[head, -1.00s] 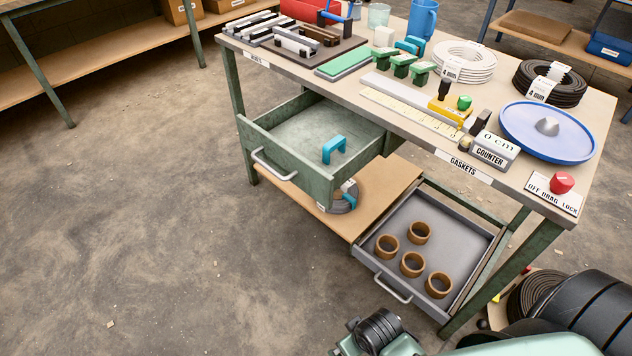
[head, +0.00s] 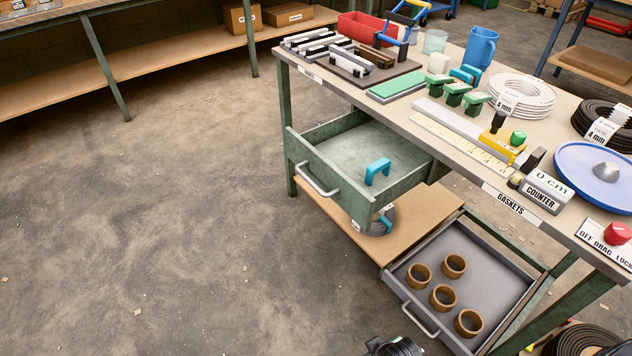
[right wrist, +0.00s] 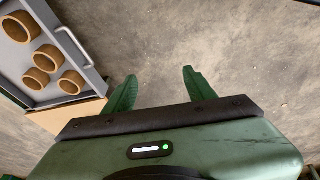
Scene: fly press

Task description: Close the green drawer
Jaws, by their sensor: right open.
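The green drawer (head: 310,158) is pulled out of the left side of the workbench in the head view. It has a grey bar handle (head: 317,180) on its front, and a blue handle-shaped piece (head: 377,170) lies inside. In the right wrist view my right gripper (right wrist: 152,85) is open and empty above the bare floor, with its two green fingers apart. The green drawer does not show in that view. Only a dark part of my arm shows at the bottom of the head view. My left gripper is not in view.
A grey drawer (head: 490,262) with several brown rings is also pulled out lower right; it shows in the right wrist view (right wrist: 45,98). A wooden shelf (head: 415,215) lies under the bench. The bench top (head: 440,140) is crowded. The floor left of the bench is clear.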

